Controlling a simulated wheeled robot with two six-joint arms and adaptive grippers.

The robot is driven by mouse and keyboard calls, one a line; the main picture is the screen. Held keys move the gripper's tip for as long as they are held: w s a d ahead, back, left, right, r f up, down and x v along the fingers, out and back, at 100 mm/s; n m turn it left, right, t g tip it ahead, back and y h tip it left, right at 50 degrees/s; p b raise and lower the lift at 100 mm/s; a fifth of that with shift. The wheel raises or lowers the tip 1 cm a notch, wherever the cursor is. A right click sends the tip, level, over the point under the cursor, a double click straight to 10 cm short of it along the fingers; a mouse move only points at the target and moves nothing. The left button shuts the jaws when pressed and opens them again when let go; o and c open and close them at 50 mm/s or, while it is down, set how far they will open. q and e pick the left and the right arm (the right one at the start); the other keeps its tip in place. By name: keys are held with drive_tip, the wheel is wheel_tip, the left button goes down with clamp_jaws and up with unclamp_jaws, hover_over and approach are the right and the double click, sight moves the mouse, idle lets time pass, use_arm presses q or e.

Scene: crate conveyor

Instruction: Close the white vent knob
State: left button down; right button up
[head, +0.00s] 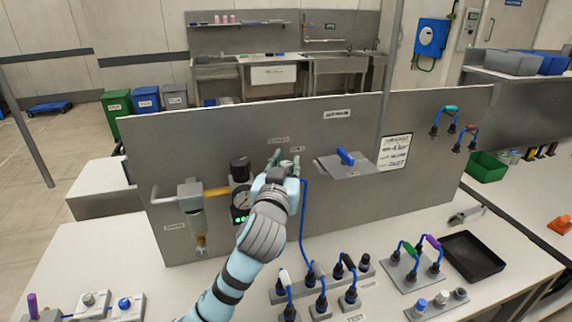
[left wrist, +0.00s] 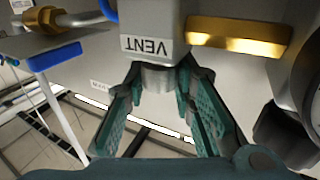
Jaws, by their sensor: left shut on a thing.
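The panel (head: 330,220) stands upright on the bench, and my left gripper (head: 285,165) reaches up to its front, right of the gauge (head: 241,198). In the left wrist view, a label (left wrist: 155,46) reading VENT is on a grey block. The pale vent knob (left wrist: 157,77) sticks out just below that label. The teal fingers of my left gripper (left wrist: 160,82) lie on either side of the knob, shut on it. In the head view the knob is hidden behind the gripper. Its turned angle cannot be told. My right gripper is not in view.
A brass pipe (left wrist: 238,33) runs beside the vent block. A blue hose (head: 303,225) hangs just right of my left gripper. Blue cable plugs (head: 321,304) stand on the bench below. A black tray (head: 472,257) is at the right.

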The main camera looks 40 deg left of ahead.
use_arm(q)
drive_tip(key=shift+n, duration=0.3)
drive_tip(key=n+g+y, duration=0.1)
drive_tip(key=g+y, duration=0.1)
drive_tip(key=shift+f+n+y, duration=0.1)
drive_tip(key=shift+n+y, duration=0.2)
drive_tip(key=shift+y, duration=0.1)
drive_tip(key=shift+w+d+n+g+y+b, duration=0.1)
drive_tip(key=shift+n+g+y+b, duration=0.6)
drive_tip(key=shift+n+g+y, duration=0.25)
drive_tip(key=n+g+y+b, duration=0.1)
drive_tip(key=n+g+b, duration=0.1)
drive_tip(key=g, duration=0.1)
drive_tip(key=n+g+y+b, duration=0.2)
drive_tip(key=g, duration=0.1)
drive_tip(key=shift+f+y+b, duration=0.1)
drive_tip(key=shift+y+b, duration=0.15)
drive_tip(key=shift+b, duration=0.1)
drive_tip(key=shift+n+g+y+b, duration=0.5)
drive_tip(key=shift+n+g+b, duration=1)
drive_tip(key=shift+g, duration=0.95)
drive_tip(key=shift+n+g, duration=0.3)
drive_tip(key=shift+n, duration=0.15)
drive_tip(key=c, duration=1.3)
unclamp_jaws()
